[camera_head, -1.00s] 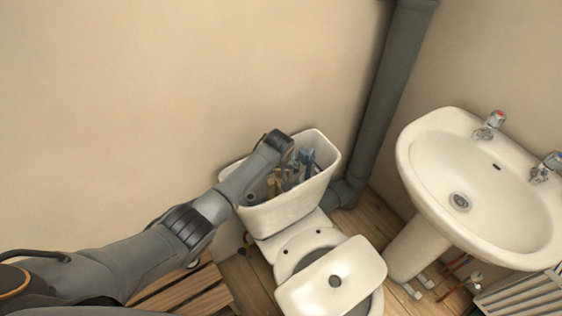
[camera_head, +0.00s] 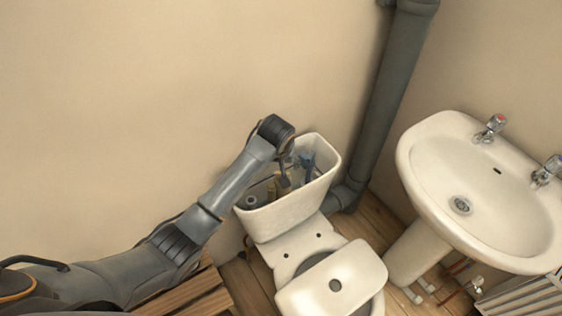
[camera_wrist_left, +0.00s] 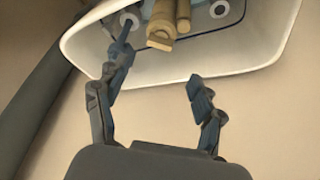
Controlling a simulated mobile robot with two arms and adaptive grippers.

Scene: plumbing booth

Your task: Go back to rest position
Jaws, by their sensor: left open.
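My left arm reaches from the left to the open toilet cistern (camera_head: 290,217) in the head view. My left gripper (camera_wrist_left: 160,57) is open in the wrist view, its two fingers spread with nothing between them. The left finger overlaps the cistern (camera_wrist_left: 262,58) opening, and the right finger shows against the wall below the rim. Inside the cistern are tan tube-like fittings (camera_wrist_left: 161,30) and a blue part (camera_head: 307,160). My right gripper is not in view.
A white sink (camera_head: 480,190) stands further right. A wooden slatted piece (camera_head: 195,295) lies below my arm. The wall on the left is bare.

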